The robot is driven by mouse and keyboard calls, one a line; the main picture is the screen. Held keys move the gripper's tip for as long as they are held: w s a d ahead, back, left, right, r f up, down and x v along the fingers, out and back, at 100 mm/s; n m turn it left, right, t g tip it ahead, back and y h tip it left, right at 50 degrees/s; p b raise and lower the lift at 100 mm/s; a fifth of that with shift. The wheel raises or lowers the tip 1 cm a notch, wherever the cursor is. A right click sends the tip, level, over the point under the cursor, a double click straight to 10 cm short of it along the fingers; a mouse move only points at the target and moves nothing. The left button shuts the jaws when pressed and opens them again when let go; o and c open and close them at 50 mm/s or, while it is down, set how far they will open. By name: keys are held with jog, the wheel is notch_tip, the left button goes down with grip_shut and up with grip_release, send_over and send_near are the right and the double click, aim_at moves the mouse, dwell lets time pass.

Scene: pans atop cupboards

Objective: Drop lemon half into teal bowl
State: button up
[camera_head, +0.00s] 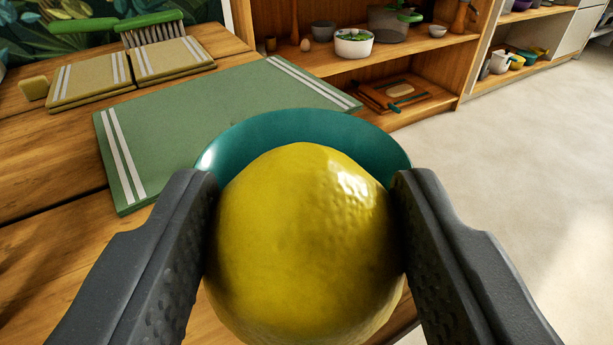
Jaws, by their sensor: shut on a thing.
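My gripper (305,225) is shut on a yellow lemon half (303,240), with one dark finger pressed to each side of it. The lemon half fills the lower middle of the view, its rounded skin facing me. The teal bowl (290,128) shows behind and beyond the lemon half. Only its far rim and part of its inner wall are visible; the lemon half and the fingers hide the rest. I cannot tell how high the lemon half is above the bowl.
Shelves with pots (400,65) stand behind. Open floor (540,150) is at the right.

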jog(key=w+d+r+b, duration=0.2)
jog(key=w, duration=0.6)
jog(key=shift+w+a+f+b, duration=0.1)
jog(key=shift+f+b, duration=0.4)
jog(key=shift+f, duration=1.05)
jog(key=shift+w+a+f+b, duration=0.1)
jog(key=shift+f+b, duration=0.35)
jog(key=shift+f, duration=1.1)
jog(key=o, duration=1.1)
jog(key=shift+c, duration=0.2)
jog(key=shift+s, duration=0.1)
jog(key=s+r+b, duration=0.2)
jog(key=s+b, duration=0.1)
jog(key=s, duration=1)
jog(key=shift+s, duration=0.25)
